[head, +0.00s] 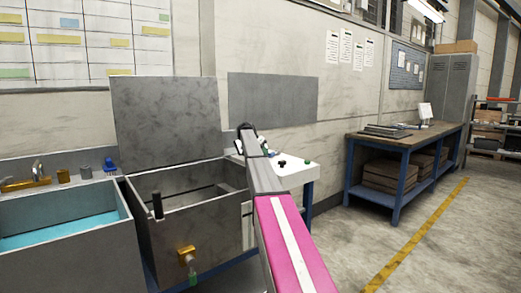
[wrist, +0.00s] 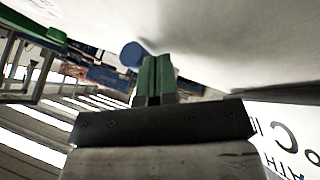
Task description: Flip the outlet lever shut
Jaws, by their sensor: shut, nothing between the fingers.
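The outlet is a small brass valve (head: 186,252) low on the front of the grey open tank (head: 205,232) in the head view, with a greenish spout end (head: 193,277) below it. The valve is too small to tell how its lever is turned. My arm reaches up and away to the right of this tank, and the gripper end is small and dark beyond it, well apart from the valve. In the wrist view my gripper (wrist: 153,76) has its two green fingers together and empty. I cannot make out the outlet lever in the wrist view.
A tank of blue water (head: 62,228) stands at the left. A white bench (head: 290,176) with small black and green items is behind my arm. A blue-framed workbench (head: 400,146) is at the right; floor before it is clear. A blue round part (wrist: 132,54) shows near my fingers.

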